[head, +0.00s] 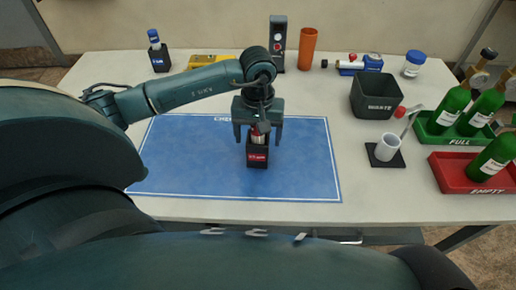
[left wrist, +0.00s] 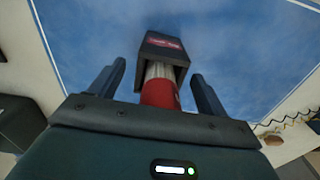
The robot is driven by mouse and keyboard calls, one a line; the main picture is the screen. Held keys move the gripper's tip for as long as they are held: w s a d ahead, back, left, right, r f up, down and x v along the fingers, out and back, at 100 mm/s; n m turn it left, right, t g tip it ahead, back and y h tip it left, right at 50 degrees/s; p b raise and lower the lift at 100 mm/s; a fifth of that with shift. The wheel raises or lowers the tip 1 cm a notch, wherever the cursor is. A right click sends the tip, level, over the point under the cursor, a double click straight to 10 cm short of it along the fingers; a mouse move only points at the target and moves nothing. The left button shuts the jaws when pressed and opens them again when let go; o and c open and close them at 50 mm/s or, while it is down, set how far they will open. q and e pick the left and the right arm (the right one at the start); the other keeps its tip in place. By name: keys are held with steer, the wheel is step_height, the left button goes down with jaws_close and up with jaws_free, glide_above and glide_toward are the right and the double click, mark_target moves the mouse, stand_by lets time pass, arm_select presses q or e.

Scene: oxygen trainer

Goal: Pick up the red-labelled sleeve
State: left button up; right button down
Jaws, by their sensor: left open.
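The red-labelled sleeve (head: 257,157) is a black square holder with a red label, standing on the blue mat (head: 200,170). In the left wrist view the sleeve (left wrist: 164,46) shows its red label at the top. A cylinder with a silver part and a red part (left wrist: 160,90) stands in the sleeve. My left gripper (head: 258,138) is open, pointing down over the sleeve. In the left wrist view its fingers (left wrist: 155,85) stand apart on both sides of the cylinder, not touching it. My right gripper is not in view.
A black waste bin (head: 372,97), a white cup (head: 387,148) on a dark base, a green FULL tray (head: 436,136) and a red EMPTY tray (head: 452,181) stand at the right. An orange tube (head: 307,49) and a dark sleeve (head: 159,60) stand at the back. The mat's left side is clear.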

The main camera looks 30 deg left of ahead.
arm_select(q)
steer(key=c, duration=1.4)
steer(key=shift+r, duration=0.1)
